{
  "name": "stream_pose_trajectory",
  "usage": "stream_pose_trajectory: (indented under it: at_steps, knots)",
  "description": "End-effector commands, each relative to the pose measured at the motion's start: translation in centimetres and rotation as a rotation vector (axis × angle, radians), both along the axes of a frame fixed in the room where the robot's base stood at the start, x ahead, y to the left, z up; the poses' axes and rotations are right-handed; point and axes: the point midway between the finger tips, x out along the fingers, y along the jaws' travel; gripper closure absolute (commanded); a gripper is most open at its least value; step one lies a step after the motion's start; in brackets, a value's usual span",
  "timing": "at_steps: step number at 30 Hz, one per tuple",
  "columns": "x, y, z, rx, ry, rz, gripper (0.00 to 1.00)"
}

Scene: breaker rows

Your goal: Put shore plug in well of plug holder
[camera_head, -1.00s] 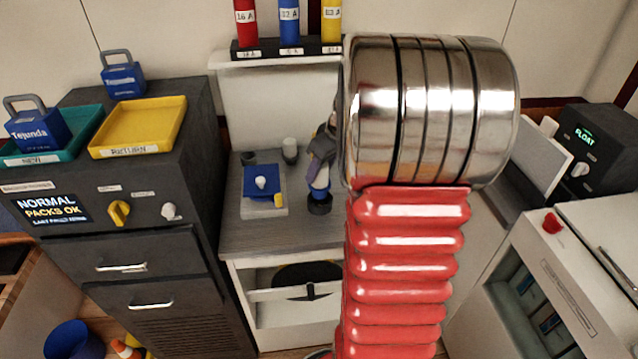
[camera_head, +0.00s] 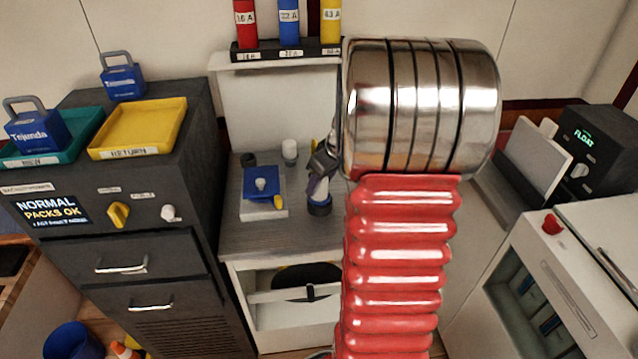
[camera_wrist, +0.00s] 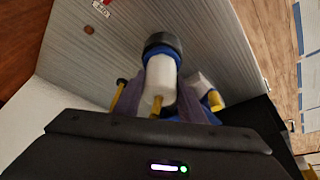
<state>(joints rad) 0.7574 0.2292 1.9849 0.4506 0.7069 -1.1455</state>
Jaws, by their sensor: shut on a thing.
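The shore plug (camera_head: 319,188) is a white body with a blue ring, low over the grey counter. My gripper (camera_head: 321,172) is shut on it. In the wrist view the white plug (camera_wrist: 160,76) sits between the purple fingers (camera_wrist: 186,104), a yellow piece on its near end. A dark round collar (camera_wrist: 162,43) is at its far end, just beyond the blue ring. I cannot tell whether this collar is part of the plug or the plug holder's rim. The well's inside is hidden.
A pale block with a blue flap (camera_head: 262,182) stands left of the plug on the counter (camera_head: 270,236). Behind it are a small dark cup (camera_head: 248,159) and a white cylinder (camera_head: 289,152). A dark cabinet (camera_head: 170,225) borders the counter at left.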

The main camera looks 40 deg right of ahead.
Motion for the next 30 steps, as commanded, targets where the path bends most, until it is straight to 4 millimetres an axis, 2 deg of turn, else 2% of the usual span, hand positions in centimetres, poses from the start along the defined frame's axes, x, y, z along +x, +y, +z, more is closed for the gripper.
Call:
stream_pose_trajectory:
  at_steps: [3,4,12,23,30]
  knots:
    - [0.0,0.0,-0.1,-0.001,-0.001,0.0,0.99]
    - [0.0,0.0,-0.2,0.0,0.0,0.0,0.63]
    - [0.0,0.0,-0.2,0.0,0.0,0.0,0.45]
    - [-0.1,-0.1,0.3,-0.001,-0.001,0.0,0.45]
    - [-1.1,-0.1,2.9,-0.001,-0.002,-0.002,0.45]
